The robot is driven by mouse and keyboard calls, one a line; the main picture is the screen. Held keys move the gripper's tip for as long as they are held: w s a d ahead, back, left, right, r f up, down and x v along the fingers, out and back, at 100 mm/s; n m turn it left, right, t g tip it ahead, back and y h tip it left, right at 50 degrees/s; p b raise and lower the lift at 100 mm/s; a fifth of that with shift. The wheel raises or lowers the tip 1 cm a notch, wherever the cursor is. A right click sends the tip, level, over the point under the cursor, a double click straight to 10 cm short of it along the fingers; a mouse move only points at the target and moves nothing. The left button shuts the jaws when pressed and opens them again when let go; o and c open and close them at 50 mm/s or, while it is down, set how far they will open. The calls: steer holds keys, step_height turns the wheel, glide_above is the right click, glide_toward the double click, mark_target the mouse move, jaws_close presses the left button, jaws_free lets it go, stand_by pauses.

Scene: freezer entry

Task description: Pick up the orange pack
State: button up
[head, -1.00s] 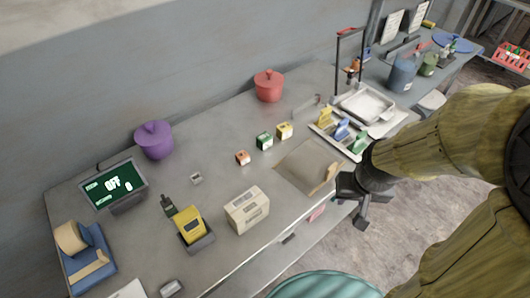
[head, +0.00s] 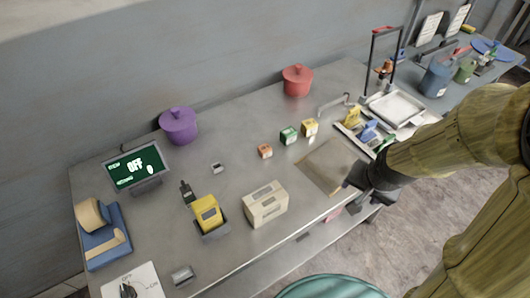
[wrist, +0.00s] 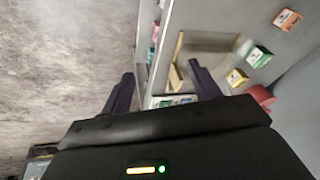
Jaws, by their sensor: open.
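The orange pack (head: 265,151) is a small box standing on the metal table, left of a green pack (head: 289,135) and a yellow pack (head: 309,127). In the wrist view the orange pack (wrist: 287,19) is at the upper right, beyond the green pack (wrist: 259,56) and yellow pack (wrist: 237,77). My gripper (wrist: 160,88) is open and empty, its two dark fingers apart near the table's front edge. It is well away from the orange pack. In the head view my wrist shows at the right and its fingers are mostly hidden.
A brown board (head: 329,165) lies between my gripper and the packs. A cream box (head: 265,204) and a yellow device (head: 207,214) stand at the front. A red pot (head: 297,80) and a purple pot (head: 178,125) stand at the back. Bare table surrounds the orange pack.

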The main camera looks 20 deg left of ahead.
steer(key=w+a+f+m+y+b, duration=0.1)
steer(key=w+a+f+m, duration=0.1)
steer(key=a, duration=0.3)
steer(key=w+a+f+m+t+y+b, duration=0.1)
steer(key=w+a+f+m+y, duration=0.1)
steer(key=a+m, duration=0.3)
steer(key=w+a+f+m+t+y+b, duration=0.1)
steer(key=w+a+f+m+y, duration=0.1)
steer(key=w+a+m, duration=0.2)
steer(key=shift+a+f, duration=0.1)
steer(key=shift+a, duration=1.4)
steer(key=w+a+r+m+t+y+b, duration=0.1)
steer(key=w+a+r+m+t+y, duration=0.2)
steer(key=a+m, duration=0.6)
steer(key=w+r+m+y, duration=0.1)
steer(key=m, duration=0.2)
steer(key=shift+w+r+m+t+b, duration=0.25)
steer(key=shift+r+m+t+b, duration=0.05)
steer(key=shift+r+b, duration=0.1)
glide_toward(265, 148)
steer(key=x, duration=0.5)
steer(key=shift+f, duration=0.3)
steer(key=shift+w+a, duration=0.45)
steer(key=shift+w, duration=0.05)
steer(key=shift+w+a, duration=0.1)
